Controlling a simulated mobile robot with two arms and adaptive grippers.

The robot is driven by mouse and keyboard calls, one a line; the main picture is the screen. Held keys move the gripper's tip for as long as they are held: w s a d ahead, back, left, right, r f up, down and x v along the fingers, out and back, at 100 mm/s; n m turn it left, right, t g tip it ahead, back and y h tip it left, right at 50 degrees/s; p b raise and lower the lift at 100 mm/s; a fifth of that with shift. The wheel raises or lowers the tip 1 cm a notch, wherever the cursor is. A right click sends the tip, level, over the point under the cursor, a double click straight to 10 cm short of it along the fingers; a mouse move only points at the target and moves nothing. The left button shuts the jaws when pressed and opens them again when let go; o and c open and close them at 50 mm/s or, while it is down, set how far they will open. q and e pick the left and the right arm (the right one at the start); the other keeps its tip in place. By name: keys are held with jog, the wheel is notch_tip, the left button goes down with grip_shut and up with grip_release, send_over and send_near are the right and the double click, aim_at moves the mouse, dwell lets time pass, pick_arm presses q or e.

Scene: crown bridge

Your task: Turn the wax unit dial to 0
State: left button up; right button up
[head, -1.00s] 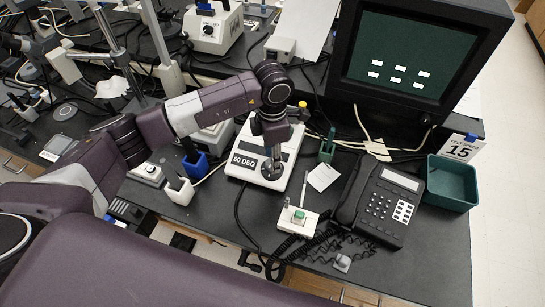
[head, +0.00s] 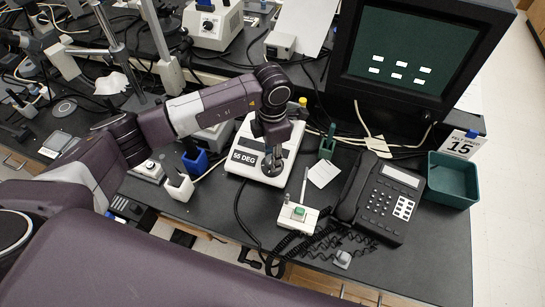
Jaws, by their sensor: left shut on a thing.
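The white wax unit (head: 285,178) stands on the black bench at the middle of the head view, with a dark display panel and a label that seems to read 55 DEG (head: 244,157). My left gripper (head: 273,158) points down over the front of the unit. It is shut on the dial (head: 271,168), a dark round knob on the unit's top face. The gripper and wrist hide much of the dial, and I cannot read any pointer mark on it. My right gripper is not in view.
A black telephone (head: 385,200), a small white stand with a green button (head: 299,211) and a green tray (head: 453,180) are to the right. Blue (head: 195,160) and white (head: 179,188) holders stand close on the left. A monitor (head: 410,65) stands behind.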

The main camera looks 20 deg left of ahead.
pick_arm(q)
jog(key=shift+n, duration=0.6)
jog(key=o, duration=0.9)
notch_tip(320, 180, up, 12)
jog(key=shift+r, duration=0.1)
